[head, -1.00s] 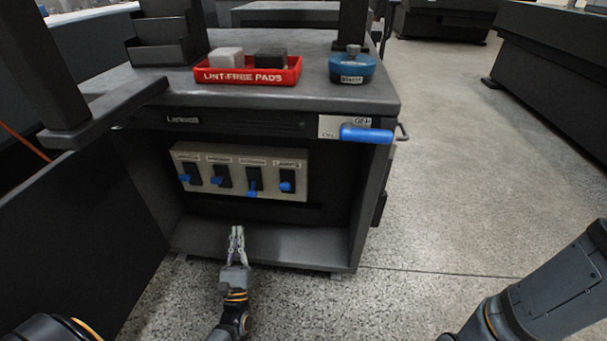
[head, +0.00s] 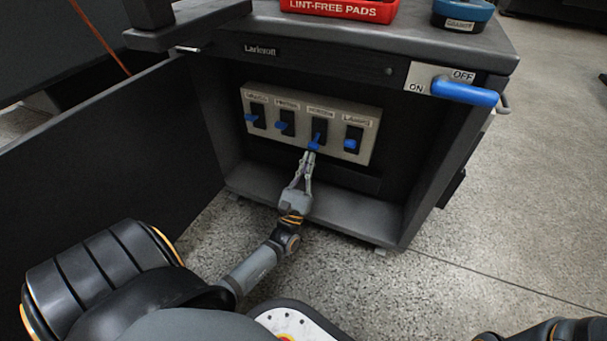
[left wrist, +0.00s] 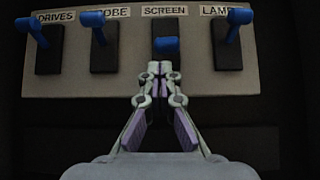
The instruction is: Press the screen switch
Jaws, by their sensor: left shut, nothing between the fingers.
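The screen switch (head: 317,137) is the third from the left on a beige panel inside the open cabinet. In the left wrist view the SCREEN label sits above the switch (left wrist: 166,46), and its blue lever points down and toward me, unlike its neighbours there. My left gripper (head: 309,156) is shut and empty, its fingertips just below that lever. In the left wrist view the fingertips (left wrist: 160,68) sit right under the lever; I cannot tell whether they touch it. My right gripper is not in view.
The drives switch (left wrist: 48,48), probe switch (left wrist: 104,46) and lamp switch (left wrist: 228,44) flank it on the panel (head: 372,112). A blue handle (head: 465,91) by an ON/OFF plate juts out at upper right. The cabinet floor (head: 350,205) lies below. A red tray (head: 340,8) stands on top.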

